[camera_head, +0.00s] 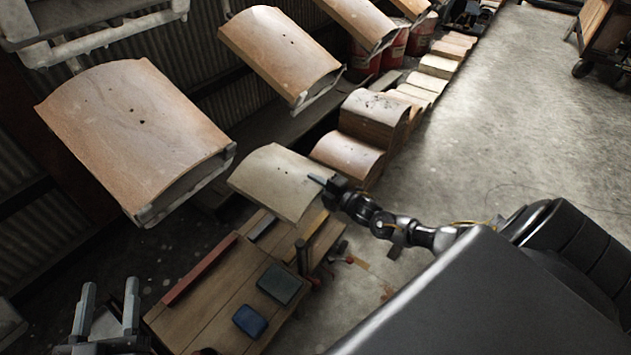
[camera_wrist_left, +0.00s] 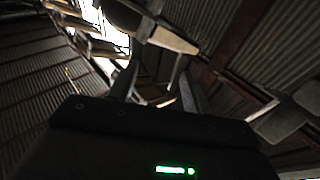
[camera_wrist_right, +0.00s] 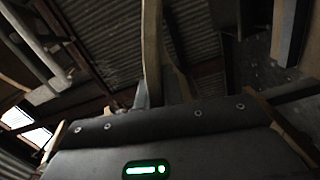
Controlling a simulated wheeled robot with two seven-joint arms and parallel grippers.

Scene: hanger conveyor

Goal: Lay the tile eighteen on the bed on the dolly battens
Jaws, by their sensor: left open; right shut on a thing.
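A pale curved tile (camera_head: 276,181) with small holes is in the middle of the head view. My right gripper (camera_head: 326,185) is shut on its right edge. In the right wrist view the tile (camera_wrist_right: 152,45) shows edge-on between the fingers. No number is readable on it. My left gripper (camera_head: 108,302) is open and empty at the lower left, pointing up; its spread fingers also show in the left wrist view (camera_wrist_left: 158,88). A wooden plank top (camera_head: 205,297) lies below the tile; I cannot tell whether it is the dolly. I cannot make out the bed or battens clearly.
Orange tiles (camera_head: 135,125) (camera_head: 280,55) hang on carriers at left and top. Stacked tiles (camera_head: 375,118) form a row behind the pale tile. A red bar (camera_head: 200,269), a blue box (camera_head: 250,320) and a dark green block (camera_head: 280,283) lie on the planks.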

